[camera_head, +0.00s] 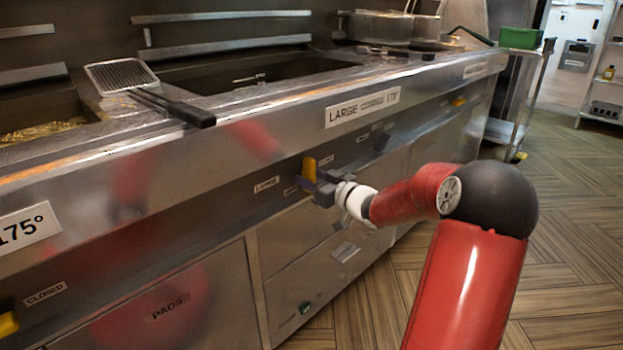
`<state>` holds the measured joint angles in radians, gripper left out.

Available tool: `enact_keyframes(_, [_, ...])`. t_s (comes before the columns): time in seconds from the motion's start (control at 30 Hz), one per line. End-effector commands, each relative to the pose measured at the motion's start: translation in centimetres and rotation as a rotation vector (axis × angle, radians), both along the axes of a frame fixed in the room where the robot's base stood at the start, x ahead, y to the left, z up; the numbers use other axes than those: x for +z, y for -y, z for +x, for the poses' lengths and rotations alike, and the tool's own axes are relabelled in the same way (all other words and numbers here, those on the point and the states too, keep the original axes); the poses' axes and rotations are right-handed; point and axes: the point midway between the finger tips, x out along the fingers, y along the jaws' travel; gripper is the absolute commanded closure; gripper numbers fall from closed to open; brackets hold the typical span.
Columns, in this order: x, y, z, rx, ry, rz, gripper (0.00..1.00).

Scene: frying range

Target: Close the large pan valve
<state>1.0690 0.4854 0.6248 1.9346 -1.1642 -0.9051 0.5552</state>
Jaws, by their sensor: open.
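The yellow valve handle (309,169) sits on the steel front of the fryer, below the label reading LARGE (362,107) and beside a small label (266,184). The handle stands roughly upright. My gripper (312,186) is at the handle, with its dark fingers close around or just in front of its lower part. The fingers are open. I cannot tell whether they touch the handle. My gripper hides the handle's lower end and part of the small labels around it.
Another yellow handle (8,323) is at the lower left, beside a CLOSED label, and one more (458,102) is at the far right. A skimmer (122,76) with a dark handle lies on the fryer top. The wooden floor (560,240) at right is clear.

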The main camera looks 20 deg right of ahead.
Motion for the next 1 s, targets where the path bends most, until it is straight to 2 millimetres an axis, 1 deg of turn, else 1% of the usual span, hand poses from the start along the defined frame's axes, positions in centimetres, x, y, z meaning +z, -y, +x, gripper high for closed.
enact_keyframes(0.13, [0.00,0.00,0.00,0.000,0.000,0.000,0.58])
enact_keyframes(0.17, [0.00,0.00,0.00,0.000,0.000,0.000,0.59])
enact_keyframes(0.47, [0.00,0.01,-0.03,0.000,0.000,0.000,0.99])
enact_keyframes(0.5, [0.00,0.01,-0.03,0.000,0.000,0.000,1.00])
enact_keyframes(0.77, [-0.10,-0.01,-0.01,0.000,0.009,-0.024,1.00])
enact_keyframes(1.0, [-0.22,-0.01,0.02,0.001,0.052,-0.140,1.00])
